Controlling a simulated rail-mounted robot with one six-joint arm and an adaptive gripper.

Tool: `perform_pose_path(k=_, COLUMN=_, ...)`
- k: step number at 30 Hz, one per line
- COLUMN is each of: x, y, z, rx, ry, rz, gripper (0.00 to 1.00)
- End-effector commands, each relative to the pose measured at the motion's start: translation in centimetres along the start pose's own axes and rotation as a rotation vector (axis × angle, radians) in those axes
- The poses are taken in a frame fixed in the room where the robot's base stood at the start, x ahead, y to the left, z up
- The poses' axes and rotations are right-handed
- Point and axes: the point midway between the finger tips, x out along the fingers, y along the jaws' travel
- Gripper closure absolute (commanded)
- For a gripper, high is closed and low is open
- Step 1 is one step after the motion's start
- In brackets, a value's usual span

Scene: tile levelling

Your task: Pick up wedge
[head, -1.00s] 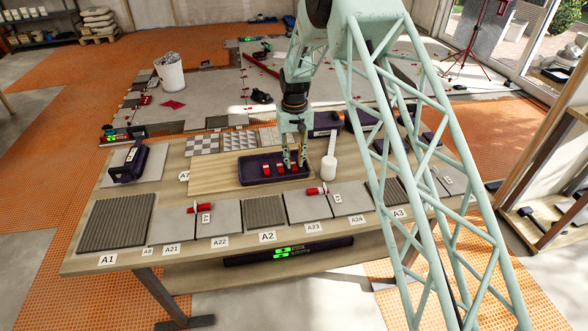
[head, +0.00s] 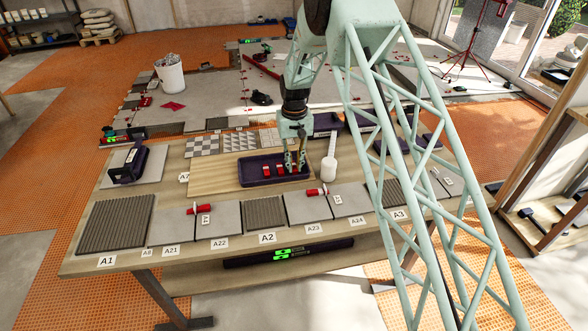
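A dark tray (head: 248,183) lies on the wooden board in the middle of the workbench. Small red wedges lie in it: one wedge (head: 267,170) and another wedge (head: 280,169) show left of my gripper. My gripper (head: 295,168) points down into the right part of the tray, its fingertips low near the tray floor. The fingers cover what is between them, and I cannot tell whether they grip a wedge. More red wedges sit on the tile joints near the front, by A4 (head: 199,209) and by A7 (head: 317,191).
A white mallet (head: 329,160) stands just right of the tray. Grey tiles and ribbed mats line the bench front. A dark tool (head: 128,165) lies at the left. Dark boxes (head: 327,122) stand behind. The wooden board (head: 210,172) left of the tray is clear.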

Motion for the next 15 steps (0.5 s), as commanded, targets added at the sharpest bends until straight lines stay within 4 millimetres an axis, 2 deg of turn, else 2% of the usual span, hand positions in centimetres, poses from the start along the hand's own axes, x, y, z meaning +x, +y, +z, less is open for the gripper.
perform_pose_path(k=15, x=-0.54, y=0.0, z=-0.03, rx=0.0, ry=0.001, rz=0.0, gripper=0.93)
